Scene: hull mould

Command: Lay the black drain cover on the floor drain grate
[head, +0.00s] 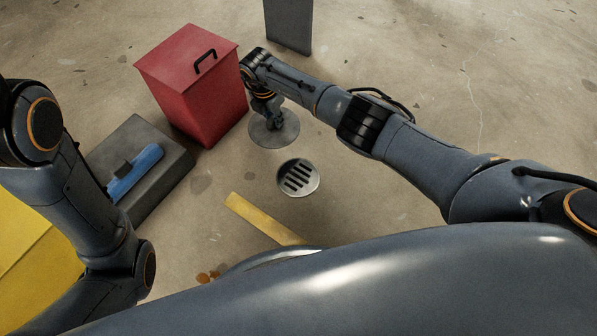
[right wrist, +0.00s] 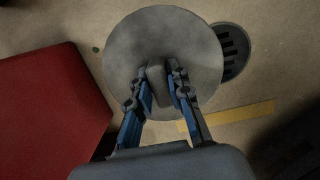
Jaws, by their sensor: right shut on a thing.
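The drain cover is a round dark grey disc (head: 289,131) with an upright grip in its middle. It also shows in the right wrist view (right wrist: 190,40). My right gripper (head: 270,117) is shut on that grip from above, with one finger on each side (right wrist: 160,84). I cannot tell whether the disc touches the floor or hangs just above it. The floor drain grate (head: 298,178) is a round metal plate with dark slots, nearer to me than the cover in the head view. In the right wrist view the disc hides part of the grate (right wrist: 232,50). My left gripper is out of view.
A red lidded bin (head: 205,95) stands close to the left of the cover. A grey block (head: 165,175) with a blue-handled tool (head: 135,170) is further left, beside a yellow surface (head: 25,245). A yellow strip (head: 260,218) lies near the grate. A grey post (head: 288,25) stands behind.

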